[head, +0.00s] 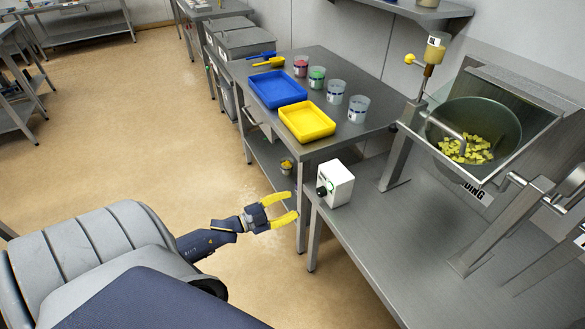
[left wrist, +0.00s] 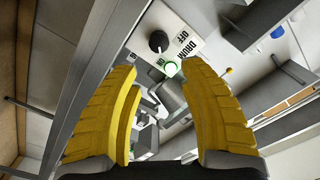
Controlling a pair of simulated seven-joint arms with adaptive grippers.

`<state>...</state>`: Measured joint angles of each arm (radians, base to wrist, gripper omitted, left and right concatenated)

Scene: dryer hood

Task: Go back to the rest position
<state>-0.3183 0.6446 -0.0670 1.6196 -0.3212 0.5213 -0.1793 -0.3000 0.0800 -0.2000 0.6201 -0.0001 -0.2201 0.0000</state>
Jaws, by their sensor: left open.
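My left gripper (head: 283,209) has yellow fingers, spread apart with nothing between them. It is over the floor, just left of the steel tables and a little left of a white control box (head: 336,184). In the left wrist view its two fingers (left wrist: 165,115) stand apart, and the control box (left wrist: 172,40) with a black knob (left wrist: 158,41) and a green-ringed button (left wrist: 171,67) shows beyond them. My right gripper is in neither view.
A steel table (head: 345,133) holds a blue tray (head: 277,88), a yellow tray (head: 307,122) and several cups. A drum (head: 474,125) with yellow pieces sits in a steel hood at right. The floor (head: 140,130) at left is free.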

